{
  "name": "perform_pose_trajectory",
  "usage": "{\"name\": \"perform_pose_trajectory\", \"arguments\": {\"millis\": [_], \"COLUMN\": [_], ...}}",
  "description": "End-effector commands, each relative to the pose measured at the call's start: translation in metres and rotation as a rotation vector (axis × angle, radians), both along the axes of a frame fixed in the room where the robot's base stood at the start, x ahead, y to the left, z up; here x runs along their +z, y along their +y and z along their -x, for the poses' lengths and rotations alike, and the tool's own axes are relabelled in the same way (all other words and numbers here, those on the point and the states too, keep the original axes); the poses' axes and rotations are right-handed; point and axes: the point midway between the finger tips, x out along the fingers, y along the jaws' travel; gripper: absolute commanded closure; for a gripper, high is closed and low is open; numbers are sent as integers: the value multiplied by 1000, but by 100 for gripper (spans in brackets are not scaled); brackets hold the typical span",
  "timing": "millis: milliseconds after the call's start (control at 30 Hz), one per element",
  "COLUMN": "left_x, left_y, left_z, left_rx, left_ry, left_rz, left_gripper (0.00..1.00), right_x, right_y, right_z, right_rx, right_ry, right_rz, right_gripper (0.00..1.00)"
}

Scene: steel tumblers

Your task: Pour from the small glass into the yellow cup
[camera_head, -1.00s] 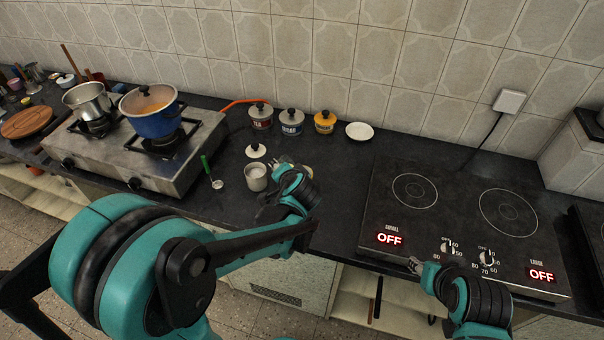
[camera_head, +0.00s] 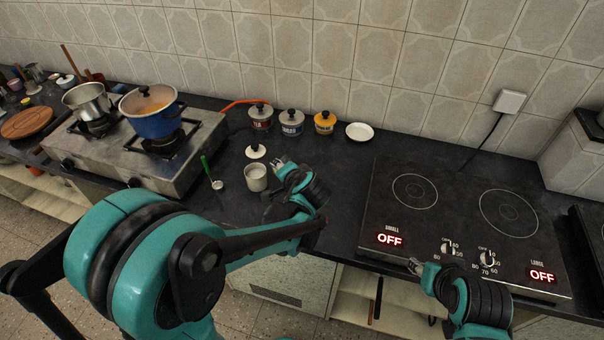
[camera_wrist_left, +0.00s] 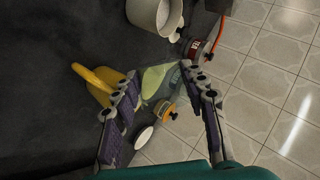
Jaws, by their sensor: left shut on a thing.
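My left gripper (camera_wrist_left: 168,98) is shut on the small glass (camera_wrist_left: 156,82), which is clear with a pale yellow-green tint between the fingers. The yellow cup (camera_wrist_left: 98,82) is just left of the glass in the left wrist view, partly covered by a finger; the two overlap in the picture, and I cannot tell whether they touch. In the head view my left gripper (camera_head: 281,164) is over the counter, right of a white pot; the yellow cup cannot be made out there. My right gripper (camera_head: 415,266) is at the counter's front edge, its jaws too small to read.
The white pot (camera_head: 256,178) and its lid (camera_head: 255,152) are close to my left gripper. Several lidded canisters (camera_head: 291,122) and a white dish (camera_head: 359,131) stand behind. A green-handled ladle (camera_head: 211,174) lies left. A cooktop (camera_head: 450,195) is right, reading OFF.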

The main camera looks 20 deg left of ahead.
Motion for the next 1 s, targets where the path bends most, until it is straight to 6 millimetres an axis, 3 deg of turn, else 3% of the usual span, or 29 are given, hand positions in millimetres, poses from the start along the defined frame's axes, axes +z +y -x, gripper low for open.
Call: {"name": "perform_pose_trajectory", "arguments": {"millis": [1000], "left_x": [5], "left_y": [-2], "left_z": [-2], "left_rx": [-1], "left_ry": [58], "left_rz": [-95], "left_gripper": [87], "right_x": [1], "right_y": [0], "right_z": [0], "right_rx": [0], "right_ry": [0], "right_rz": [0], "right_gripper": [60]}}
